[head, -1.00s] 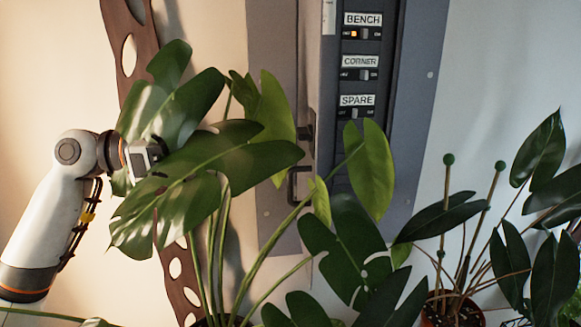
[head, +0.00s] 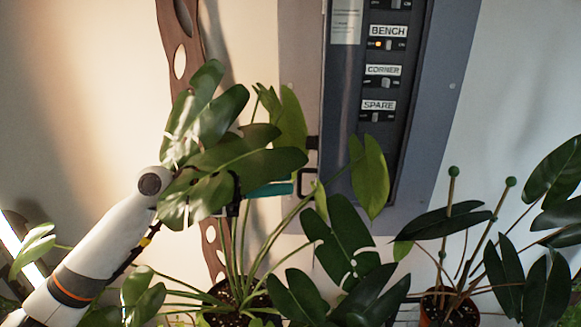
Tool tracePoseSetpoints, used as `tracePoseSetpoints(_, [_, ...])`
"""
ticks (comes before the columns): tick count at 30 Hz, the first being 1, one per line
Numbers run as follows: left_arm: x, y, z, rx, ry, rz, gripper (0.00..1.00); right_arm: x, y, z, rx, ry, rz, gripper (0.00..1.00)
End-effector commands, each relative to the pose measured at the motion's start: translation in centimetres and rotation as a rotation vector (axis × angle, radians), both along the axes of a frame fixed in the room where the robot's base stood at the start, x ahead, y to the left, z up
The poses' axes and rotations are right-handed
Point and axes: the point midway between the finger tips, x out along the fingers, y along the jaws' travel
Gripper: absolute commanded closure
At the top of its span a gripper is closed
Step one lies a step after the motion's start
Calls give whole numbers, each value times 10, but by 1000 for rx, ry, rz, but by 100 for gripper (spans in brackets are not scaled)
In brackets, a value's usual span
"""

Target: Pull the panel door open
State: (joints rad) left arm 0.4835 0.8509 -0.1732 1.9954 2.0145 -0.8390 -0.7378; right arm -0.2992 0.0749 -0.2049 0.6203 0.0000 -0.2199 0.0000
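The grey panel door (head: 340,105) stands open, seen at a steep angle, with the switches inside the wall box showing to its right. Its dark handle (head: 307,180) is on the left side, partly behind leaves. My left gripper (head: 280,189) reaches in from the left behind the big leaves. A teal finger shows just left of the handle. I cannot tell whether it touches the handle, or how far apart the fingers are, since leaves hide most of the gripper. My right gripper is not in view.
A large-leaved plant (head: 245,160) stands in front of the door and over my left wrist. A second potted plant (head: 440,300) with green-tipped stakes is at the right. Labelled switches (head: 385,85) are inside the box. A brown perforated strip (head: 180,60) runs up the wall.

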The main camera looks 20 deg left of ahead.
Motion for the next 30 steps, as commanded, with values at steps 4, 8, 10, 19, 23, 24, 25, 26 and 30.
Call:
tracePoseSetpoints(4, [8, -17, 3, -1, 1, 1, 70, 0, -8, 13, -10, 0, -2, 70])
tracePoseSetpoints(8, [11, -24, 1, 0, 1, 1, 70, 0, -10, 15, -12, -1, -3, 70])
tracePoseSetpoints(10, [12, -25, 0, 0, 1, 1, 70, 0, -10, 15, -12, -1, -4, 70])
tracePoseSetpoints(19, [12, -25, -1, 0, 1, 1, 83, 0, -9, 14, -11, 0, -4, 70])
tracePoseSetpoints(23, [12, -25, -1, 0, 1, 1, 100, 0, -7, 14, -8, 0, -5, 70])
tracePoseSetpoints(24, [12, -25, -1, 0, 1, 1, 100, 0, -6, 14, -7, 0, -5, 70])
tracePoseSetpoints(25, [12, -25, -1, 0, 1, 1, 100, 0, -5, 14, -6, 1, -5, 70])
tracePoseSetpoints(26, [12, -25, -1, 0, 1, 1, 100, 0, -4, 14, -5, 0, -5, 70])
tracePoseSetpoints(30, [12, -25, -1, 0, 1, 1, 100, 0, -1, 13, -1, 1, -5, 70])
